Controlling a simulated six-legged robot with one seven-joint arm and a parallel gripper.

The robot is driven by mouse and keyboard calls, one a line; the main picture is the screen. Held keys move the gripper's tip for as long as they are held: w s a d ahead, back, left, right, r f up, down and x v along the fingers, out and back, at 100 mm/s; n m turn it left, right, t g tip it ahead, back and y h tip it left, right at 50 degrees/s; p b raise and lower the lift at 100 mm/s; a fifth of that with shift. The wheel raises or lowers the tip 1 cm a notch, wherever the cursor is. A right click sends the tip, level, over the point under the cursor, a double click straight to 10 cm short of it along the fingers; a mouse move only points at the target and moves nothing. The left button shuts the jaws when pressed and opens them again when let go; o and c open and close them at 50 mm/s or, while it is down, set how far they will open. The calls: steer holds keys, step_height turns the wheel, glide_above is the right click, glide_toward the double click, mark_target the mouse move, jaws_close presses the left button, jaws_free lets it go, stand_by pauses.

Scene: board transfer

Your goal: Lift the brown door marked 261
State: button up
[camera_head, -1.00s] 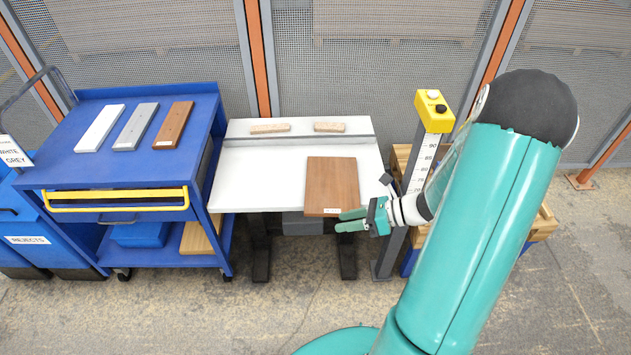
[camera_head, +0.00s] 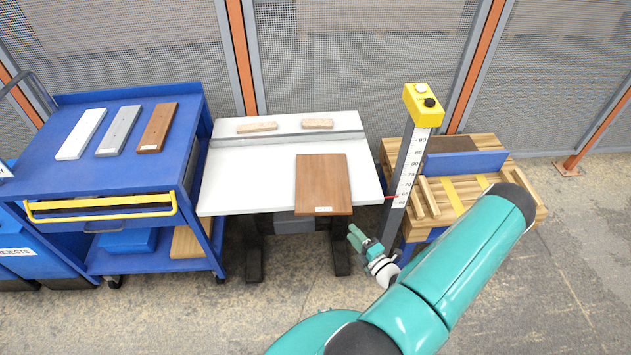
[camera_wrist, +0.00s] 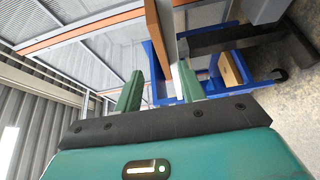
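The brown door (camera_head: 323,182) lies flat on the white table (camera_head: 240,185), at its front right. A small white label sits on the door's front edge, too small to read. My gripper (camera_head: 357,238) is in front of the table's front edge, to the right of and nearer than the door, and apart from it. In the wrist view my gripper (camera_wrist: 160,88) has its two green fingers spread with nothing held. The brown door (camera_wrist: 156,35) shows there edge-on, beyond the fingers and lined up with the gap between them.
A yellow-topped measuring post (camera_head: 423,105) stands right of the table, beside a wooden pallet rack (camera_head: 480,190). Two wooden blocks lie at the table's back. A blue cart (camera_head: 80,180) with white, grey and brown sample boards stands left. Floor in front is clear.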

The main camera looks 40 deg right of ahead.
mark_target(334, 214)
steer(key=w, duration=0.7)
steer(key=shift+d, duration=0.4)
steer(key=w, duration=0.5)
steer(key=shift+w+d, duration=0.15)
steer(key=shift+w, duration=0.25)
jaws_close()
